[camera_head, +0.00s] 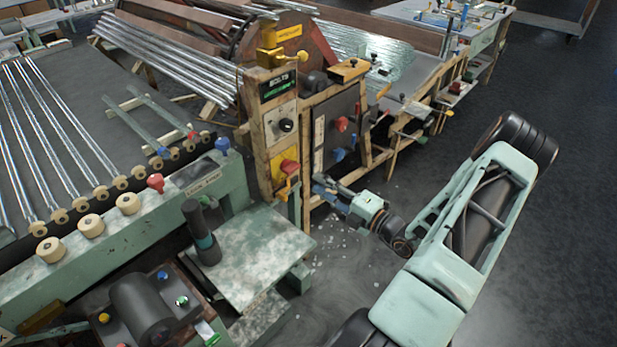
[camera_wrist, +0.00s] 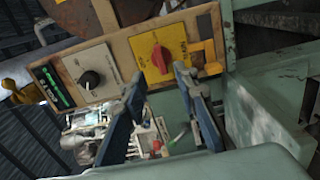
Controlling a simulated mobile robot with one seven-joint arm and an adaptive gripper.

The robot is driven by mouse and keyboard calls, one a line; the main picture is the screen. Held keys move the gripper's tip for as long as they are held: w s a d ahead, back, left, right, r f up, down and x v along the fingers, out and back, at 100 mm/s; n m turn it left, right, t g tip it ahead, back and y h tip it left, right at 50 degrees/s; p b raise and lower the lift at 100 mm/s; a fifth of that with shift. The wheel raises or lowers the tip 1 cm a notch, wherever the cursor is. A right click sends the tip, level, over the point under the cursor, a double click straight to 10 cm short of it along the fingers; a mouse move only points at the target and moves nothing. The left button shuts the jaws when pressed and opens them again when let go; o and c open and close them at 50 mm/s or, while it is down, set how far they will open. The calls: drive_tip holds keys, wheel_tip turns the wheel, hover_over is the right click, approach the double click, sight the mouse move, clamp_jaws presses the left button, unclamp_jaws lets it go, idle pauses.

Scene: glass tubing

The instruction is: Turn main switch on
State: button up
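A red rotary switch (camera_head: 290,166) sits on a yellow plate low on the wooden control post. It also shows in the wrist view (camera_wrist: 158,58), upper middle, with its plate facing the camera. My gripper (camera_head: 322,188) is just to the right of the post and a little below the switch in the head view. In the wrist view my gripper (camera_wrist: 161,73) has its two blue fingers spread apart with nothing between them. The switch appears beyond the fingertips, between their directions. I cannot tell whether a finger touches the plate.
A black knob (camera_head: 286,125) on a light plate and a display (camera_head: 278,86) with green text sit above the switch. A dark cabinet (camera_head: 340,130) with red and blue handles stands to the right. A green table (camera_head: 255,250) is below left. Dark floor at right is clear.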

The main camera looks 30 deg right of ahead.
drive_tip(key=shift+v, duration=1.15)
